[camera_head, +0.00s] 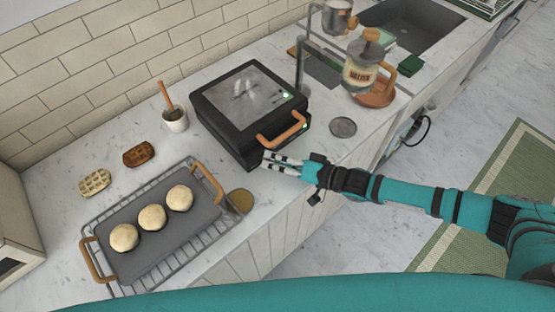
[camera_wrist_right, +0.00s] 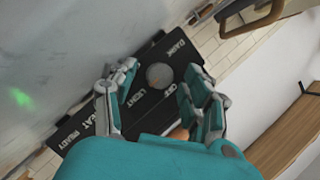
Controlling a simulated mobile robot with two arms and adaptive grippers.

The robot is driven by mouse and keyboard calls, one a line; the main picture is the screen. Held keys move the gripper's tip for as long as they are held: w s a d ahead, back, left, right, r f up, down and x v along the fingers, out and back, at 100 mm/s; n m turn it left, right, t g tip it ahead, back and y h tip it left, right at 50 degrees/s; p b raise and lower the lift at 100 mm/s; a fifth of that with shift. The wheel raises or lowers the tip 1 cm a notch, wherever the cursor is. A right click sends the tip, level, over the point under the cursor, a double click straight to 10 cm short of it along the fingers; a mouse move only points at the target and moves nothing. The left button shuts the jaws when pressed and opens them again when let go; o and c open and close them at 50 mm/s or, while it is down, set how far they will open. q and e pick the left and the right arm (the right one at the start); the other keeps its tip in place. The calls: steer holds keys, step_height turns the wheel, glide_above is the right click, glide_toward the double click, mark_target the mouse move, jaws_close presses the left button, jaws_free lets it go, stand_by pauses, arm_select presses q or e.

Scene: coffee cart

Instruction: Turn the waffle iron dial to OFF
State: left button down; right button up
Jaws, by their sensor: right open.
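The black waffle iron (camera_head: 245,125) stands closed on the counter, with a brown handle (camera_head: 282,131) and a green light at its front. In the head view my right gripper (camera_head: 268,162) is at its front face and hides the dial. In the right wrist view the round grey dial (camera_wrist_right: 158,76) sits on the black front panel (camera_wrist_right: 150,105), with labels for dark, off, light, heat and ready around it. The open fingers of my right gripper (camera_wrist_right: 160,70) are on either side of the dial; contact is unclear. The dial's setting cannot be read. My left gripper is not in view.
A wire rack (camera_head: 228,236) bears a grey tray (camera_head: 180,236) with several round dough pieces, left of my right gripper. A cup (camera_head: 175,121), two waffles, a brass disc (camera_head: 240,201) and a grey disc (camera_head: 343,127) are nearby. A glass jar (camera_head: 360,73) stands behind right.

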jaws_close()
stand_by(0.3)
